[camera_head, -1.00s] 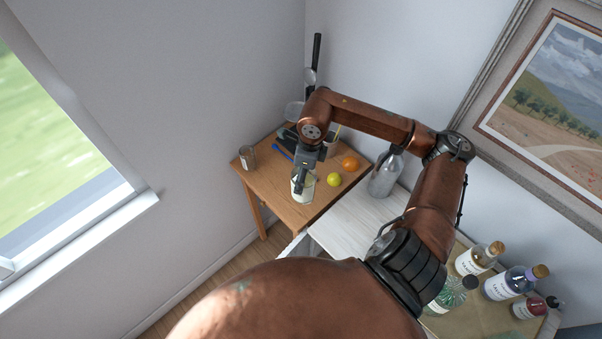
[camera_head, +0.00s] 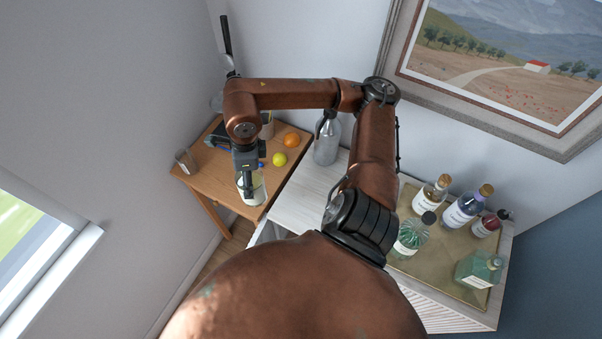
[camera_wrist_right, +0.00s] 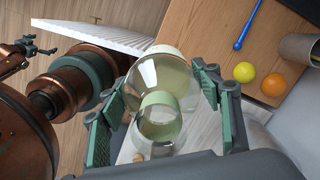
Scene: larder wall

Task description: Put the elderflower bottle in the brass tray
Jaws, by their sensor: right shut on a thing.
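My right gripper (camera_head: 246,182) is shut on a clear, rounded glass bottle with pale green in it, at the front of the wooden table. I take it for the elderflower bottle (camera_head: 257,190); its label cannot be read. In the right wrist view the bottle (camera_wrist_right: 160,95) sits between the two green-padded fingers (camera_wrist_right: 165,110). Whether its base touches the table is unclear. The brass tray (camera_head: 440,263) lies on the white cabinet at the right, with several bottles on it. A dark, jointed part at the wrist view's upper left may be my left gripper (camera_wrist_right: 30,47).
A grey bottle (camera_head: 327,142) stands on the white cabinet (camera_head: 297,202) near the wall. Bare tray shows between the front and back bottles.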

